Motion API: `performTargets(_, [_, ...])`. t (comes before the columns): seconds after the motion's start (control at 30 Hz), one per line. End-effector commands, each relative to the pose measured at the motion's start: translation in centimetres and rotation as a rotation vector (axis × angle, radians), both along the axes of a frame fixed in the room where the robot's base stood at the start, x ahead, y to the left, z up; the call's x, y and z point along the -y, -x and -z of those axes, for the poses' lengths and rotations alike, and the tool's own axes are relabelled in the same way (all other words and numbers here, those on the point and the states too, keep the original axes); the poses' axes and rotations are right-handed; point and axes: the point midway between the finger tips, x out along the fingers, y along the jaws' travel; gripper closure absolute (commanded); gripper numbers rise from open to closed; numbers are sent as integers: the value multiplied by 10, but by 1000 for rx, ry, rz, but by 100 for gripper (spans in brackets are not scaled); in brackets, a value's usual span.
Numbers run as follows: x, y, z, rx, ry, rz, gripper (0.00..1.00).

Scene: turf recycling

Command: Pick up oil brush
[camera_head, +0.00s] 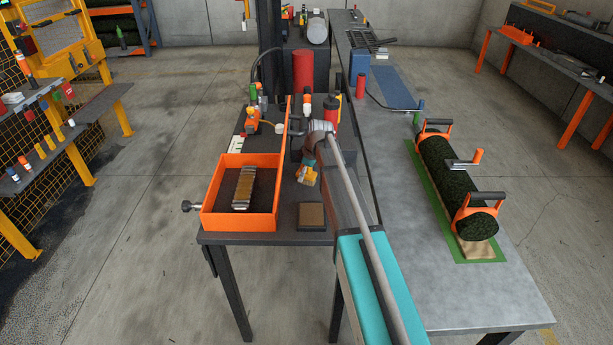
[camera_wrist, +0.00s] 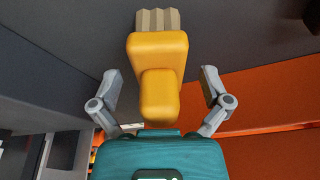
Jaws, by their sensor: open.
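The oil brush (camera_wrist: 160,60) has a chunky yellow handle and pale ridged bristles at its far end. In the wrist view it lies centred between the two grey fingers of my gripper (camera_wrist: 161,80). The fingers are spread, with a visible gap on each side of the handle. In the head view the yellow brush (camera_head: 309,177) shows on the dark bench top just below my gripper (camera_head: 306,168), right of the orange tray. My arm hides part of the area, and the fingers are too small to make out there.
An orange tray (camera_head: 210,222) holding a tan ribbed block (camera_head: 243,188) stands close on the left. A small brown pad (camera_head: 311,216) lies in front. Bottles, including a red one (camera_head: 331,110), stand behind. A turf roll (camera_head: 455,185) lies on the grey table at right.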

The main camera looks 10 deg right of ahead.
Motion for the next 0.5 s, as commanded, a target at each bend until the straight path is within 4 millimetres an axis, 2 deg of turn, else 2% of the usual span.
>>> performTargets(0.1, [0,0,0,0,0,0,5])
performTargets(0.5, [1,0,0,0,0,1,79])
